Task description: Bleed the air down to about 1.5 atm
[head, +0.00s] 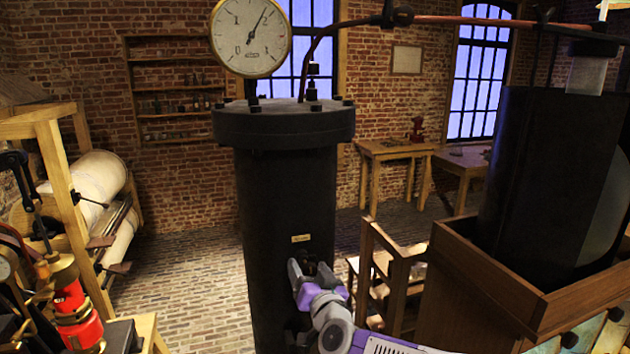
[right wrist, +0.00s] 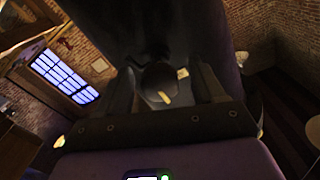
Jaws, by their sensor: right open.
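A tall black iron cylinder (head: 290,190) with a bolted lid stands upright in the middle of the head view. A round white pressure gauge (head: 250,38) sits above its lid, its needle pointing up and slightly right; the exact reading is too small to tell. My right gripper (head: 312,270) is at the cylinder's front, just below a small brass plate (head: 301,239). In the right wrist view its fingers are open on either side of a dark round valve knob (right wrist: 158,80) with a yellow mark. I cannot tell whether they touch it. My left gripper is out of view.
A large black jar (head: 545,180) stands in a wooden box (head: 475,280) on the right. A copper pipe (head: 470,19) runs overhead from the cylinder. A wooden frame with pale rolls (head: 92,182) and a red-and-brass device (head: 72,305) are at the left. Brick floor shows between.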

